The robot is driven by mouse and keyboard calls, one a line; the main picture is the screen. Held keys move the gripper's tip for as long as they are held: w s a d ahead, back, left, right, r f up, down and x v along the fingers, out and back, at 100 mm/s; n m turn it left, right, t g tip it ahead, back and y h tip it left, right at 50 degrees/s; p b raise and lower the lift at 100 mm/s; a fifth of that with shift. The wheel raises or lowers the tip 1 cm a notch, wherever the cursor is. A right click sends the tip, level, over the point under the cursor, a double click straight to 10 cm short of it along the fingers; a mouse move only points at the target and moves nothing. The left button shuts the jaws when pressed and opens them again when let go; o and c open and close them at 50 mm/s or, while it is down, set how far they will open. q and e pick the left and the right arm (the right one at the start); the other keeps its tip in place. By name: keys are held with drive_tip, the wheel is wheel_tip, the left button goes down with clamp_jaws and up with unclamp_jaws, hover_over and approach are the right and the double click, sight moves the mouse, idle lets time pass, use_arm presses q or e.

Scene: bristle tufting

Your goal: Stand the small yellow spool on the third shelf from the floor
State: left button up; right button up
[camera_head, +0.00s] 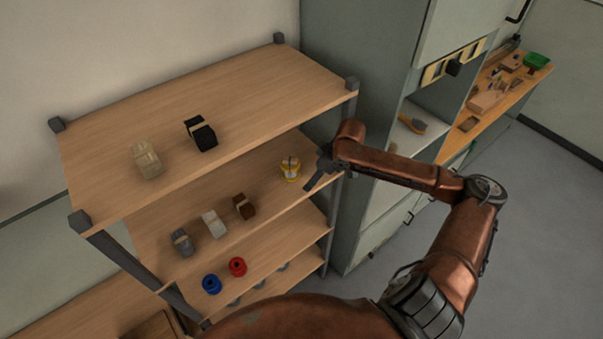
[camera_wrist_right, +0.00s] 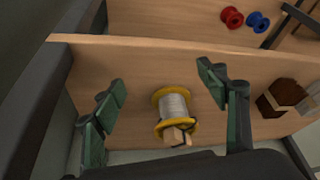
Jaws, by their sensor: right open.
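The small yellow spool (camera_head: 290,169), wound with grey wire, is upright on the shelf just below the top board, near its right end. It shows larger in the right wrist view (camera_wrist_right: 173,104), with a pale block and a dark strip at one end. My right gripper (camera_head: 313,178) is beside the spool at the right end of the rack. In the wrist view, its fingers (camera_wrist_right: 162,80) are apart with the spool in the space between them. No finger is seen to touch it. My left gripper is not in view.
Brown (camera_head: 243,206), white (camera_head: 213,223) and grey (camera_head: 182,242) bundles share the spool's shelf. The top board (camera_head: 270,85) hangs over it. Red (camera_head: 237,266) and blue (camera_head: 211,284) spools stand one shelf lower. A rack post (camera_head: 333,215) is close to my right gripper.

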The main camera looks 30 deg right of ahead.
drive_tip(key=shift+s+d, duration=0.3)
drive_tip(key=shift+s, duration=0.35)
drive_tip(key=shift+s+d, duration=0.3)
drive_tip(key=shift+s, duration=0.3)
idle(0.7)
